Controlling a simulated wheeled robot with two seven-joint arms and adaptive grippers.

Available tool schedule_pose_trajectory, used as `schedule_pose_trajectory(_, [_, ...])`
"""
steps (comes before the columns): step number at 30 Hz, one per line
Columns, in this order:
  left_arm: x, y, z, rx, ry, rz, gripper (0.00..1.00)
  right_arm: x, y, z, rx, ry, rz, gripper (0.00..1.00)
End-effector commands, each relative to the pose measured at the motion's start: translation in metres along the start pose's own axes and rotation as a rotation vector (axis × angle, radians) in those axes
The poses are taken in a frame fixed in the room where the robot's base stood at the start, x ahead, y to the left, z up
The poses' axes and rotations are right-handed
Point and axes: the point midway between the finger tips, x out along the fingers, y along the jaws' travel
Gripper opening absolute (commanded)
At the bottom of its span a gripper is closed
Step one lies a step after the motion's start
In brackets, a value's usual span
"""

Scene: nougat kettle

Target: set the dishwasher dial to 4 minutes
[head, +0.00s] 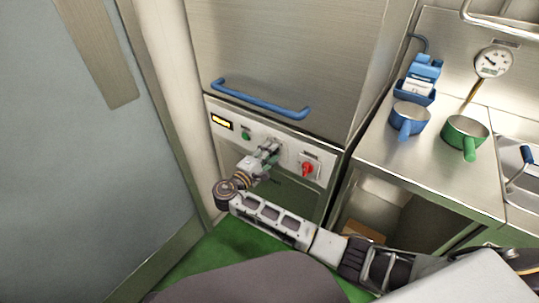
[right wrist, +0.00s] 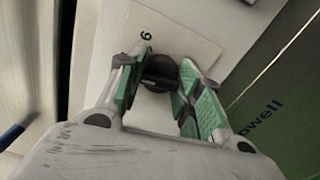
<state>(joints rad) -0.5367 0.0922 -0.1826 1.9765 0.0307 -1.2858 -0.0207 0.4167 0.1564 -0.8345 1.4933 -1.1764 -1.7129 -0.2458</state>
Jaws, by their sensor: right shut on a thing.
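The dishwasher dial is a dark round knob (right wrist: 158,72) on a pale square plate (right wrist: 172,35) in the right wrist view. A single digit, which reads as 6 or 9 at this slant, shows on the plate. My right gripper (right wrist: 157,80) is shut on the dial, with one green-and-grey finger on each side. In the head view my right gripper (head: 270,148) is against the dishwasher's control panel (head: 287,150) and hides the dial. The dial's pointer and its other marks are hidden or too small to read. My left gripper is not in view.
On the panel are a lit yellow display (head: 221,122), a green button (head: 246,135) and a red switch (head: 308,169) close to the gripper. A blue handle (head: 262,105) runs above. Blue (head: 409,117) and green (head: 466,134) pots stand on the right counter.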

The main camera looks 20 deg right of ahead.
Motion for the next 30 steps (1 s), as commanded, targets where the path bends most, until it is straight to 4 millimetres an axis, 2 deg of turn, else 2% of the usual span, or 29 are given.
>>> schedule_pose_trajectory(9, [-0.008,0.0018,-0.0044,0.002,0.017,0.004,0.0,-0.0007,-0.0033,0.0,0.126,0.0,-0.004,0.11])
schedule_pose_trajectory(24, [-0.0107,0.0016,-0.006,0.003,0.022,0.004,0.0,-0.0007,-0.0026,0.0002,0.147,0.0,-0.003,0.11])
schedule_pose_trajectory(25, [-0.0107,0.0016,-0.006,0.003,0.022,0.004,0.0,-0.0007,-0.0026,0.0002,0.146,0.0,-0.003,0.38])
schedule_pose_trajectory(30, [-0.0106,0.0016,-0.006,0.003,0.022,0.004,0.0,-0.0005,-0.0019,0.0,0.147,0.0,-0.002,0.58])
